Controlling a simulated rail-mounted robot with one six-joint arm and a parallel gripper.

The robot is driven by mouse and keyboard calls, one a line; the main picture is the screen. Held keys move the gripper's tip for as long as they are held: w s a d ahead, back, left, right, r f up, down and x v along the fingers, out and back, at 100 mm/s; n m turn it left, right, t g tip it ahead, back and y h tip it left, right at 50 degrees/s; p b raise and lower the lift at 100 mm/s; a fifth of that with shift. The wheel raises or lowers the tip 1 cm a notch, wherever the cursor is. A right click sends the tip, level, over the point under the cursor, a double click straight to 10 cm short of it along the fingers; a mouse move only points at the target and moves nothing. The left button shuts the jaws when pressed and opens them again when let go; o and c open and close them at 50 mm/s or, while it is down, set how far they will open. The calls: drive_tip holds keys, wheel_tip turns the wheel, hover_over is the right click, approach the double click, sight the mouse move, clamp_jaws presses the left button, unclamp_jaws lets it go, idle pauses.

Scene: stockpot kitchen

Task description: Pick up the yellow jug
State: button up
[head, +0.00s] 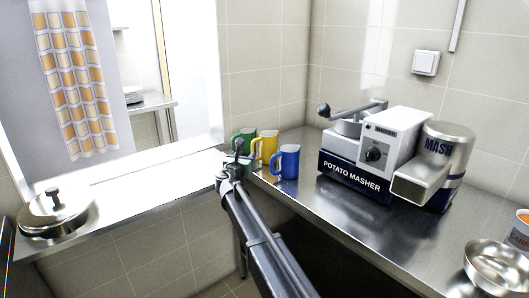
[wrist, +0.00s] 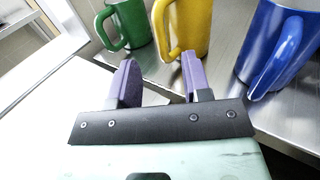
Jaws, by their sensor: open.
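The yellow jug (head: 268,146) stands on the steel counter between a green jug (head: 244,139) and a blue jug (head: 286,162). In the wrist view the yellow jug (wrist: 184,25) is upright just beyond my gripper (wrist: 160,82), its handle on its left side. My gripper's two purple fingers are apart with nothing between them. The green jug (wrist: 128,22) is to the left of the yellow jug and the blue jug (wrist: 280,42) to the right. In the head view my arm reaches toward the jugs, and its end is small and dark near the counter edge.
A potato masher machine (head: 372,150) stands to the right of the jugs. A metal bowl (head: 496,266) and an orange-filled container (head: 520,230) are at the far right. A lidded pot (head: 56,210) sits at left. The steel counter (head: 330,222) is clear in front of the machine.

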sight(252, 149)
drive_tip(key=x, duration=0.8)
drive_tip(key=shift+w+f, duration=0.15)
drive_tip(key=shift+w, duration=0.15)
drive_tip(key=shift+s, duration=0.1)
clamp_jaws()
